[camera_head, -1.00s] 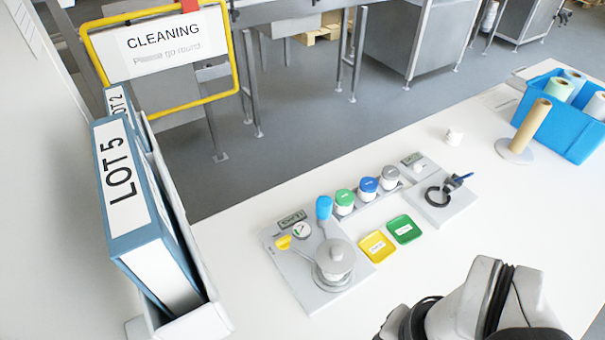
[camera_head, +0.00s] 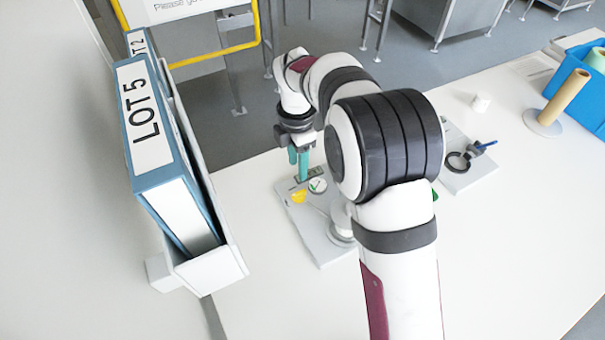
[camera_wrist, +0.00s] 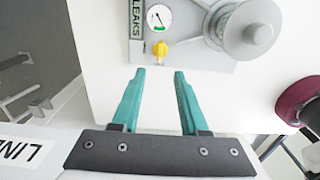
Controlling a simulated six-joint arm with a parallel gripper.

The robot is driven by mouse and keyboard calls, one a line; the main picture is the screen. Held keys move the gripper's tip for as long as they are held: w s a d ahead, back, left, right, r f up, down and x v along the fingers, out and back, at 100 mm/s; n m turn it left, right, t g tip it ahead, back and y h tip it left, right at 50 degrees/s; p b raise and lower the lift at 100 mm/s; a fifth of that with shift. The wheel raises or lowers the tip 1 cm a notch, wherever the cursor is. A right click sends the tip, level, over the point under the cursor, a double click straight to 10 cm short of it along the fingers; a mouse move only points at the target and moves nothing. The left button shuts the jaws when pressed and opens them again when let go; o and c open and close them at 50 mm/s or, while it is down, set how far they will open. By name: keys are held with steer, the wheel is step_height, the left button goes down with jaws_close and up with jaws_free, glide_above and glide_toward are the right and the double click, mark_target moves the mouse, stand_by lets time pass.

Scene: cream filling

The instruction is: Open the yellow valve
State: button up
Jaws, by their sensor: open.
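The yellow valve (camera_head: 299,196) is a small handle on the grey plate (camera_head: 325,250), beside the round gauge (camera_head: 318,185). In the wrist view the yellow valve (camera_wrist: 160,50) lies just below the gauge (camera_wrist: 158,18), beyond and roughly between my fingertips. My gripper (camera_head: 298,165) is above the far edge of the plate, pointing down, with teal fingers. In the wrist view my gripper (camera_wrist: 159,72) is open and empty, its fingers apart from the valve. A grey lidded pot (camera_wrist: 250,32) stands right of the valve. In the head view my arm hides most of the pot.
Binders marked LOT 5 (camera_head: 150,130) stand in a holder at the left. A black ring tool (camera_head: 458,162) lies on a plate to the right. A cardboard tube (camera_head: 568,98) stands by a blue crate (camera_head: 598,95).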

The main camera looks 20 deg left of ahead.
mark_target(299, 193)
step_height(299, 193, down, 10)
steer(key=shift+f, duration=0.15)
jaws_close()
stand_by(0.3)
